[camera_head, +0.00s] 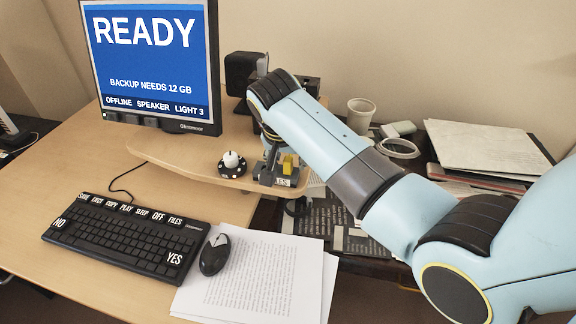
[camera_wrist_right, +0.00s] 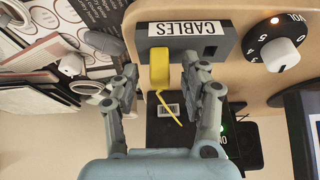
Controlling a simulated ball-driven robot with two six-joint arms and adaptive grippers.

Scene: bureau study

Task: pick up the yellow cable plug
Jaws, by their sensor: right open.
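The yellow cable plug (camera_head: 288,164) stands in a grey holder labelled CABLES (camera_head: 287,181), near the edge of the raised desk shelf. In the right wrist view the plug (camera_wrist_right: 160,68) shows upside down at the holder (camera_wrist_right: 226,24), with a thin yellow cable trailing from it. My right gripper (camera_wrist_right: 165,82) is open, with one finger on each side of the plug. The right finger is close to it and the left one is clearly apart; I cannot tell whether either touches. In the head view the right gripper (camera_head: 277,160) partly hides the holder. My left gripper is not in view.
A black volume dial with a white knob (camera_head: 231,159) sits just left of the holder. A monitor (camera_head: 150,60), a black speaker (camera_head: 240,72) and a white cup (camera_head: 360,113) stand farther back. The keyboard (camera_head: 125,240), mouse (camera_head: 214,254) and papers (camera_head: 255,280) lie in front.

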